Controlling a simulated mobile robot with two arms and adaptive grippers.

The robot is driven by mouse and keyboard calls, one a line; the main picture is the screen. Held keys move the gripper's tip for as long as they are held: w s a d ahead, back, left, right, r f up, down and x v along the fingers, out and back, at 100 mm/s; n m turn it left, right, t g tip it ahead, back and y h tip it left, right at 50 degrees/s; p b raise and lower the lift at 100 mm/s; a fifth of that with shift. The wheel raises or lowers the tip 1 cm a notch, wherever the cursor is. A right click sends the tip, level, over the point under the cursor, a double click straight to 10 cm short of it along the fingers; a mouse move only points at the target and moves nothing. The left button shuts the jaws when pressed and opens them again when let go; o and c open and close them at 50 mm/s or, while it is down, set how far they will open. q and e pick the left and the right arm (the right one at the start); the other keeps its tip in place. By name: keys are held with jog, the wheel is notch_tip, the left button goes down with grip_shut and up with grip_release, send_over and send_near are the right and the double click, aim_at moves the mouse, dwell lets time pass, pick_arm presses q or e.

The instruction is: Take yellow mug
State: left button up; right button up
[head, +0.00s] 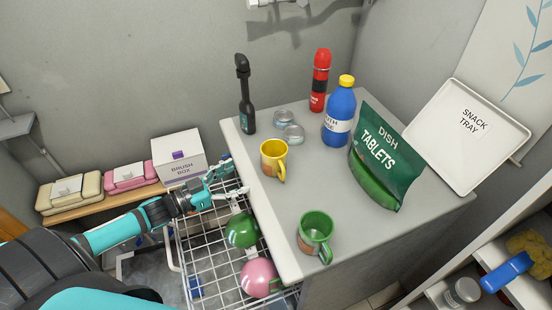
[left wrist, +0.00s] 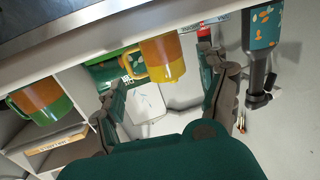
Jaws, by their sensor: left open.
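The yellow mug (head: 273,160) stands upright near the left edge of the grey counter in the head view, its handle toward the front right. It also shows in the left wrist view (left wrist: 168,58), beyond the space between my fingers. My left gripper (head: 226,178) is open and empty, just left of the counter edge and apart from the mug. Its two spread fingers show in the left wrist view (left wrist: 165,88). My right gripper is in neither view.
A green mug (head: 315,233), a green dish tablets bag (head: 385,155), a blue bottle (head: 340,115), a red bottle (head: 320,80) and a black stick-like tool (head: 245,95) stand on the counter (head: 345,265). Small clear jars (head: 291,133) sit behind the yellow mug. A wire basket (head: 200,240) lies below my gripper.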

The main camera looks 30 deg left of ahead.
aim_at(263, 166)
pick_arm(q)
jog(key=x, duration=0.4)
jog(key=shift+a+r, duration=0.1)
jog(key=shift+r, duration=0.05)
jog(key=p+x, duration=0.1)
jog(key=x, duration=0.3)
jog(key=shift+w, duration=0.2)
jog(key=p+x, duration=0.1)
jog(key=x, duration=0.2)
jog(key=shift+w+d, duration=0.25)
jog(key=shift+w, duration=0.05)
jog(key=shift+w+d+f, duration=0.15)
jog(key=shift+w+f, duration=0.05)
jog(key=shift+w, duration=0.05)
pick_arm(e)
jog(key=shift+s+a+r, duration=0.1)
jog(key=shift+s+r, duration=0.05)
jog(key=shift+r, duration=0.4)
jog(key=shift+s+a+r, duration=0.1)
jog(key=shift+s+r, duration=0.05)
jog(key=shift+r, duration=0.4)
pick_arm(q)
jog(key=shift+s, duration=0.1)
jog(key=shift+c, duration=0.2)
jog(key=c, duration=0.9)
jog(key=shift+c, duration=0.4)
jog(key=shift+r, duration=0.2)
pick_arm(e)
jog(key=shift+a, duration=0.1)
